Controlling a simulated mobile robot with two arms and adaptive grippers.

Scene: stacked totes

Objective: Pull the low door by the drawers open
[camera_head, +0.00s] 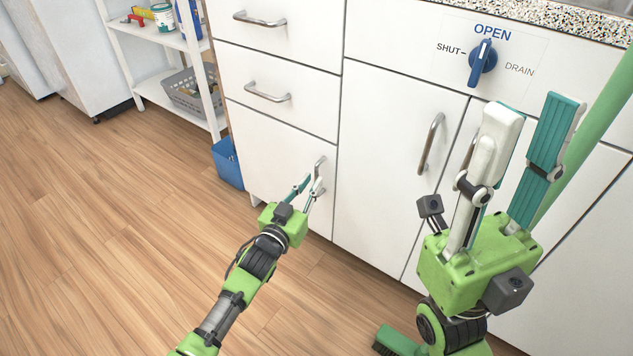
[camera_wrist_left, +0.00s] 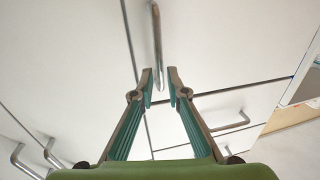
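The low white door (camera_head: 280,160) is shut, below the drawers. Its upright metal handle (camera_head: 320,168) is near its upper right corner. In the left wrist view the handle (camera_wrist_left: 157,40) runs down to the gap between my left fingertips. My left gripper (camera_head: 308,186) is open, with its teal-padded fingers at the handle, one on either side. A gap shows between the fingertips in the left wrist view, and I cannot tell whether they touch the handle. My right gripper (camera_head: 534,112) is open and empty, raised in front of the cabinet at the right.
Two drawers with bar handles (camera_head: 267,94) are above the door. A taller door with an upright handle (camera_head: 431,143) is to its right, below a blue drain knob (camera_head: 483,62). A blue bin (camera_head: 227,163) and white shelf (camera_head: 168,90) stand left. The wood floor in front is largely clear.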

